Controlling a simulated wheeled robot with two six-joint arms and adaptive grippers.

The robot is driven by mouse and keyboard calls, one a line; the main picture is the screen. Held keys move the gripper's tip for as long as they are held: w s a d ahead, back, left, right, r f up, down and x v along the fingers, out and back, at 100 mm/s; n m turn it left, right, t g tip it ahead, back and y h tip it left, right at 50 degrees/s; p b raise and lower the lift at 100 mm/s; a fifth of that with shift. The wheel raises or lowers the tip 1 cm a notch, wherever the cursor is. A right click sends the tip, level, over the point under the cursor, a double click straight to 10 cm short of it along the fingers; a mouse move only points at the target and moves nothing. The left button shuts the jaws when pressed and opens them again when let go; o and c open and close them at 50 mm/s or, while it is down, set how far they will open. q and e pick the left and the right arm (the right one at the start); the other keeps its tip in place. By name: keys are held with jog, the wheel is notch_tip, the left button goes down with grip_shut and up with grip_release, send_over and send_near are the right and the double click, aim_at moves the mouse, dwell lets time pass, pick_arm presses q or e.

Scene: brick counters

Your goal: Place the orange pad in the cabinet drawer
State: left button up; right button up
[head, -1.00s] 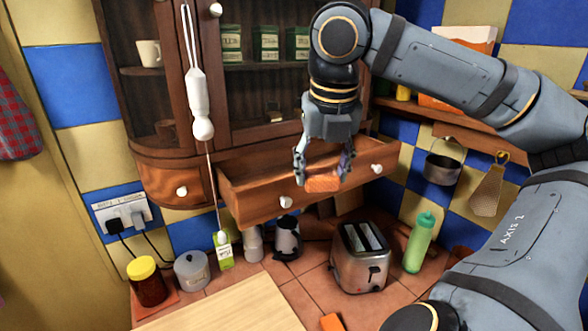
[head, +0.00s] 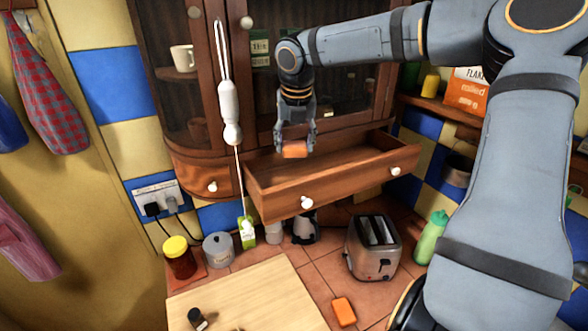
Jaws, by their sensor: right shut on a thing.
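The orange pad (head: 294,150) is held between the fingertips of my right gripper (head: 295,141). The gripper is shut on it and points down, over the left back part of the open drawer. The cabinet drawer (head: 333,190) is brown wood with two white knobs and is pulled out of the cabinet (head: 205,160). The pad appears above the drawer's opening; its exact height is hard to tell. A second orange block (head: 343,311) lies on the tiled counter at the bottom. My left gripper does not show.
A toaster (head: 374,250) and a green bottle (head: 431,238) stand below the drawer on the right. A yellow-lidded jar (head: 180,258) and a grey canister (head: 218,250) stand left. The drawer interior looks clear.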

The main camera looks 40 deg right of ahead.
jog(key=x, duration=0.3)
jog(key=a+x, duration=0.1)
jog(key=x, duration=0.1)
jog(key=shift+s+d+f, duration=0.1)
jog(key=shift+s+f, duration=0.25)
jog(key=shift+f, duration=1.05)
jog(key=x, duration=0.1)
jog(key=p+x, duration=0.2)
jog(key=shift+s+f, duration=0.25)
jog(key=shift+w+f, duration=0.15)
jog(key=shift+f, duration=0.2)
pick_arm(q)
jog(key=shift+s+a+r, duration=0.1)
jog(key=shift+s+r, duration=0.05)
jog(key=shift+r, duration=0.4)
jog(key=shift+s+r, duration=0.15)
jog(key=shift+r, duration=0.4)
pick_arm(e)
jog(key=shift+a+f, duration=0.1)
jog(key=shift+a, duration=0.15)
jog(key=o, duration=1.1)
jog(key=shift+d, duration=0.1)
